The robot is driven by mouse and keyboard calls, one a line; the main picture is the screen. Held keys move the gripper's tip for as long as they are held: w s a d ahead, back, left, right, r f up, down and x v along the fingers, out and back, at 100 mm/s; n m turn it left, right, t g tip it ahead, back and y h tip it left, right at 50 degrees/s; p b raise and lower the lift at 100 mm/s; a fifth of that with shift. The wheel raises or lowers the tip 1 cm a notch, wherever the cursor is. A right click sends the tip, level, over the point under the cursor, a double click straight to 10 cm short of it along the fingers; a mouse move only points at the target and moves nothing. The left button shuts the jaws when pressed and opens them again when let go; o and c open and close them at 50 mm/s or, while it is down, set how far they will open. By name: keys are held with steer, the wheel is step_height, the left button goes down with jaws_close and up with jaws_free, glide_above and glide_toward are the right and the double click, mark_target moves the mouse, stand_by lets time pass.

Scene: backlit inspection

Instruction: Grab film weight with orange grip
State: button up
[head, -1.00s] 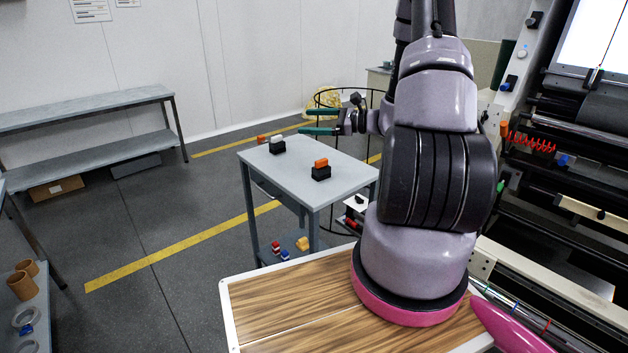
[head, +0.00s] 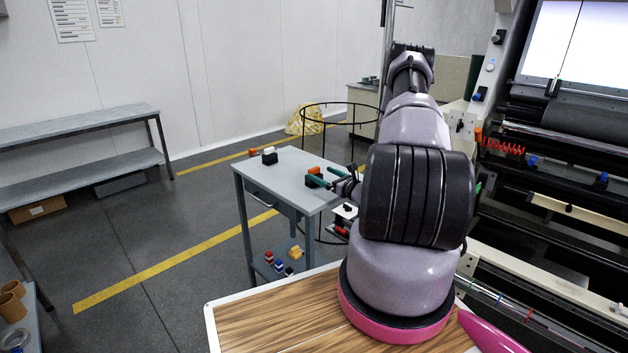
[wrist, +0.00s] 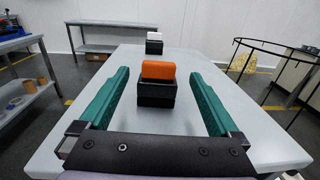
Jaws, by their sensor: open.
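The film weight with the orange grip (wrist: 158,70) stands upright on the grey cart top (wrist: 205,150), its black base (wrist: 157,95) below the grip. In the wrist view it sits between the two green fingers of my gripper (wrist: 152,85), with a gap on each side. My gripper is open and holds nothing. In the head view the orange grip (head: 314,170) shows beside my gripper (head: 318,177), and the fingers partly hide the base.
A black wire hoop stand (head: 340,105) rises behind the cart. Small coloured items (head: 280,264) lie on the cart's lower shelf. The cart top around the weight is clear.

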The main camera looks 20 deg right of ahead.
mark_target(316, 171)
steer(key=x, duration=0.5)
steer(key=shift+w+a+f, duration=0.1)
steer(key=shift+c, duration=0.3)
jaws_close()
